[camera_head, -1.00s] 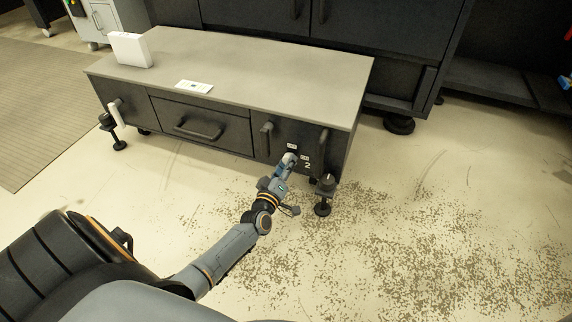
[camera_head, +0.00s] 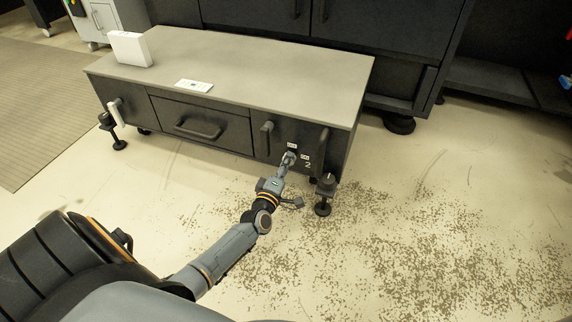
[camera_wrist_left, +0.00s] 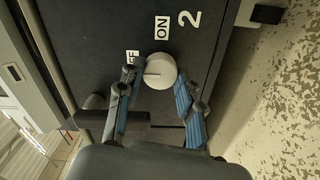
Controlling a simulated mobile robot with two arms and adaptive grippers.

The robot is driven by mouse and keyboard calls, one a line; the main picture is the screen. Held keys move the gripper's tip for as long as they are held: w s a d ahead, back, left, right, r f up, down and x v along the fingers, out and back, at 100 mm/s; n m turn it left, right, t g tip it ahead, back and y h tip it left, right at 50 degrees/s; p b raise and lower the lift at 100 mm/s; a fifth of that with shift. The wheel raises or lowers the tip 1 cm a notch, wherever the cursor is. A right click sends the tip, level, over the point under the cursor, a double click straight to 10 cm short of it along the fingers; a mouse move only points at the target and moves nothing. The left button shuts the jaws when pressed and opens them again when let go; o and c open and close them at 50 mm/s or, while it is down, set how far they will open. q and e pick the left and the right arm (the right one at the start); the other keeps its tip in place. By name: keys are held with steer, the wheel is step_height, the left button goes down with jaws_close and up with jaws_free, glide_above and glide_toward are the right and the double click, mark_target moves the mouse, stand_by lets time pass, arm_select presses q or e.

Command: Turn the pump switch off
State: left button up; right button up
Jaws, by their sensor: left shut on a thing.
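The pump switch is a round white knob (camera_wrist_left: 159,71) on the dark cabinet front, beside an "ON" label (camera_wrist_left: 162,27) and an "OFF" label (camera_wrist_left: 132,58) that is partly covered by a finger. A dark mark on the knob's face points left in the left wrist view, roughly to the "OFF" side. My left gripper (camera_wrist_left: 157,82) has one finger on each side of the knob and is shut on it. In the head view my left gripper (camera_head: 287,161) is at the cabinet's right front panel and largely hides the knob. My right gripper is not in view.
The low cabinet (camera_head: 240,70) has a grey top with a white box (camera_head: 130,49) and a small white card (camera_head: 194,86). Bar handles (camera_head: 266,139) stick out near the switch. A black levelling foot (camera_head: 324,194) stands close to my left wrist. The speckled floor in front is open.

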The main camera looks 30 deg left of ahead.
arm_select(q)
steer(key=o, duration=1.2)
steer(key=shift+c, duration=0.2)
steer(key=shift+s, duration=0.1)
steer(key=v, duration=0.7)
steer(key=shift+s, duration=0.15)
